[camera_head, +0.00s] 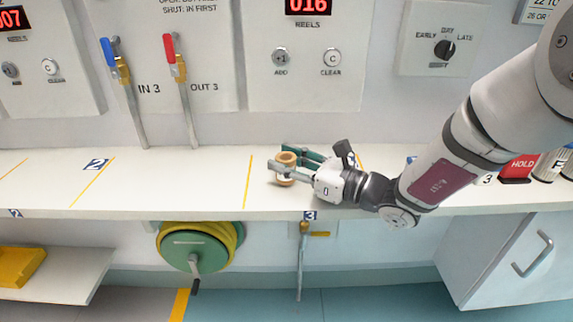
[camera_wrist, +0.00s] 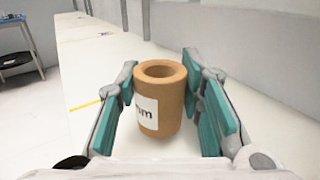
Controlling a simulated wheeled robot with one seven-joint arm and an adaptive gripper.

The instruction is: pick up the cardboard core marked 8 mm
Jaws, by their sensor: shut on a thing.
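A tan cardboard core (camera_head: 285,182) stands upright on the white bench, between the fingers of my gripper (camera_head: 282,166). In the wrist view the core (camera_wrist: 166,100) is a short hollow cylinder with a white label. Only the end of the print, "mm", shows on the label; the number is hidden. The teal finger pads lie on both sides of the core, and my gripper is shut on it. Whether the core's base touches the bench is hard to tell.
A yellow line (camera_head: 248,182) crosses the bench left of the core. A blue-handled valve (camera_head: 108,52) and a red-handled valve (camera_head: 169,50) rise at the back wall. A red HOLD block (camera_head: 519,167) and canisters stand at the right. A green reel (camera_head: 194,250) hangs below the bench edge.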

